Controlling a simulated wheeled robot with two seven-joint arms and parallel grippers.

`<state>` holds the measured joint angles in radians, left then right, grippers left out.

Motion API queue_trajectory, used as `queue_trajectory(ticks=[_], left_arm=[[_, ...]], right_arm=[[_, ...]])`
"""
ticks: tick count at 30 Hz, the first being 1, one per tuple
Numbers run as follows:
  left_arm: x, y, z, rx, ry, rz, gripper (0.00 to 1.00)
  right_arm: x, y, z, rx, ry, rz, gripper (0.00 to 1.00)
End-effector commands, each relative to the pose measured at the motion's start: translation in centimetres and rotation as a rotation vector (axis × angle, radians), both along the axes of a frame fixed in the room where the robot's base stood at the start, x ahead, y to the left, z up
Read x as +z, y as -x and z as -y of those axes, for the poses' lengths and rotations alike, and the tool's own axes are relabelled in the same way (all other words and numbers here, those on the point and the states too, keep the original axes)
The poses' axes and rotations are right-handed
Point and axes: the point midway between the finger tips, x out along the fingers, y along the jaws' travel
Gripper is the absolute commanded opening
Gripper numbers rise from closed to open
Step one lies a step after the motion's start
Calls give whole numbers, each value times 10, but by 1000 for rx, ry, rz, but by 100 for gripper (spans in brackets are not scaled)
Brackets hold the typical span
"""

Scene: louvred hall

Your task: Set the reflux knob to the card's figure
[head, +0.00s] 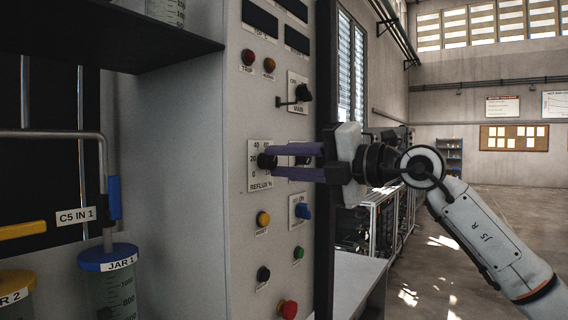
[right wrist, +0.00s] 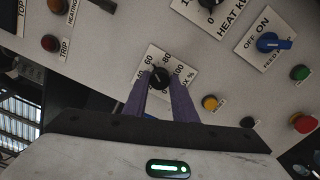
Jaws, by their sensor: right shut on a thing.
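The reflux knob (head: 266,162) is a small black knob on a white scale plate (head: 256,185) marked REFLUX %, on the grey panel front. In the right wrist view the knob (right wrist: 160,77) sits between my purple fingertips, with 40, 60, 80 and 100 readable around it. My right gripper (head: 271,161) reaches in from the right and is shut on the knob. The fingers hide part of the plate, and I cannot tell which figure the pointer marks. I cannot make out the card in either view. My left gripper is not in view.
Above are the main switch (head: 303,93) and two lamps (head: 248,57). Below are a blue feed switch (head: 303,211), a yellow button (head: 263,219) and a red button (head: 288,309). The heat knob plate (right wrist: 208,14) is close by. Jar 1 (head: 108,285) stands at left.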

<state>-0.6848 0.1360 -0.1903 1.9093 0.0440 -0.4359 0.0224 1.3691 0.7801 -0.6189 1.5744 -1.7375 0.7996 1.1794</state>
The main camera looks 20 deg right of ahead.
Motion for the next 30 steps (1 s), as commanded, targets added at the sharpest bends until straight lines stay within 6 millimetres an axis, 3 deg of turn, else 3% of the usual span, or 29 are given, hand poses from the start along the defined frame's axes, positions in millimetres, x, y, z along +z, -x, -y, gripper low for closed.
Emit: queue_trajectory(ticks=[15,30], left_arm=[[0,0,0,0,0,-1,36],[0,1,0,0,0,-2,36]], right_arm=[[-1,0,1,-2,-252,-196,2],[-1,0,1,-1,-291,-227,2]])
